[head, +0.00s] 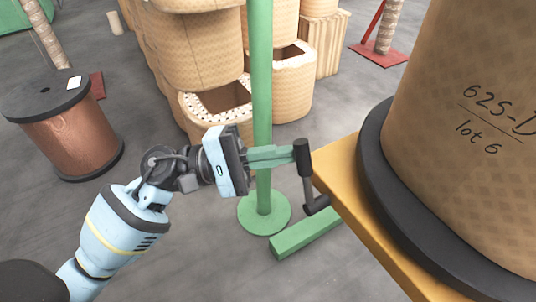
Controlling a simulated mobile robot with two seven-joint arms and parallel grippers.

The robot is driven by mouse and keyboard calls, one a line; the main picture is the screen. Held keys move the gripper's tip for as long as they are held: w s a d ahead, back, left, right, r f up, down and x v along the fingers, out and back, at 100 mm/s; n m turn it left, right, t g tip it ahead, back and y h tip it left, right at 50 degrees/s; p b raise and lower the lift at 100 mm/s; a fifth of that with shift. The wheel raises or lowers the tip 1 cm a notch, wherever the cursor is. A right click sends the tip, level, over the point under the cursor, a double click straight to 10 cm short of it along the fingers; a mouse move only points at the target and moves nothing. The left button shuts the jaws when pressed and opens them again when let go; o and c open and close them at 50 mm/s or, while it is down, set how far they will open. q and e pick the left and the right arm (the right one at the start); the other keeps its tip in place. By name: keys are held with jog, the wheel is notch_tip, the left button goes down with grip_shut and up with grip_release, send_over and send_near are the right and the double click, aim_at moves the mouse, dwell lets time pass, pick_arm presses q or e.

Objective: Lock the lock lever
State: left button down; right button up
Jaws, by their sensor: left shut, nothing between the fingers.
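The lock lever (307,182) is a grey rod with a black knob at its lower end, hanging from a black cylinder beside the yellow table edge. A green bar (277,153) reaches from the green post (263,90) side to that cylinder. My left gripper (243,160) is shut with nothing held. It is left of the lever, its head at the near end of the green bar. Its fingertips are hard to make out against the green parts, so I cannot tell whether they touch anything. My right gripper is out of view.
A large tan coil (470,90) marked "625-D lot 6" stands on a black base on the yellow platform (345,175) at right. The post has a round green foot (264,214). A green beam (305,233) lies low. A copper spool (70,140) stands left; tan coils (200,50) stand behind.

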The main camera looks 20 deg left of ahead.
pick_arm(q)
jog(key=shift+s+d+r+m+g+y, duration=0.35)
jog(key=shift+d+r+m, duration=0.1)
jog(key=shift+m, duration=0.2)
jog(key=shift+s+d+r+m+g+y, duration=0.3)
jog(key=shift+s+d+m+y, duration=0.1)
jog(key=shift+m, duration=0.25)
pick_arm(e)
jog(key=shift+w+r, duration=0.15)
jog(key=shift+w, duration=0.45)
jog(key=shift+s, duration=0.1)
